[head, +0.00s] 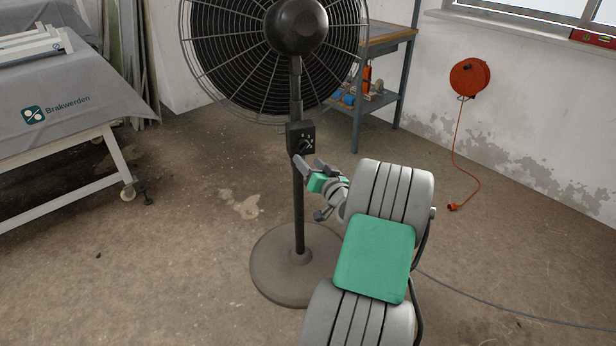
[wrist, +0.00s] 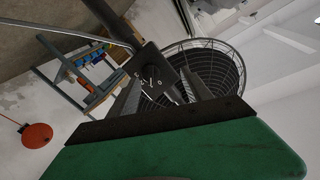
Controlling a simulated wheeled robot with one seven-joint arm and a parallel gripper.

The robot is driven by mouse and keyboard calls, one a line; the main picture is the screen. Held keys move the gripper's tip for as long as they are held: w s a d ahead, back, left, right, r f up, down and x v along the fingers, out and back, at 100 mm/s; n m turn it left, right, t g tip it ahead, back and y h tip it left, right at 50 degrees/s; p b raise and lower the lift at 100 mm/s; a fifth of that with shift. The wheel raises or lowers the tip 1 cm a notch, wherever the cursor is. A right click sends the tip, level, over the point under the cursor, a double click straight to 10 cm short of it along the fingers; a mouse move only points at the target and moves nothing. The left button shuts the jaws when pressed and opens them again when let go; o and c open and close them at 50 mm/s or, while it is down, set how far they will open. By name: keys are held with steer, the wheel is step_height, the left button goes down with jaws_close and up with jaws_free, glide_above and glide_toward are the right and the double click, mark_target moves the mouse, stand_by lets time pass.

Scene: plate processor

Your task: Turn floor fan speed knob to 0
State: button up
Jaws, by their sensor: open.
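The floor fan (head: 240,60) stands on a dark pole with a round grey base (head: 268,280). A black control box (head: 300,138) sits on the pole below the fan cage, with a dark speed knob (head: 304,146) and white markings on its face. In the wrist view the knob (wrist: 149,74) shows near the middle of the box, the picture turned on its side; the number it points to is too small to read. My gripper (head: 310,166) is open and empty, just below and in front of the box. The fingers (wrist: 165,92) reach toward the box, apart from the knob.
A table under a grey cloth (head: 80,100) stands at the left. A metal workbench (head: 372,85) with tools stands behind the fan. An orange cable reel (head: 469,78) hangs on the right wall, its cord reaching the floor. The floor around the fan base is mostly clear.

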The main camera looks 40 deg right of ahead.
mark_target(307, 149)
steer(key=shift+m+h, duration=0.5)
steer(key=w+d, duration=0.1)
steer(key=w, duration=0.1)
steer(key=w+d, duration=0.3)
steer(key=w, duration=0.1)
steer(key=shift+w+d+f, duration=0.1)
steer(key=shift+d, duration=0.1)
jaws_close()
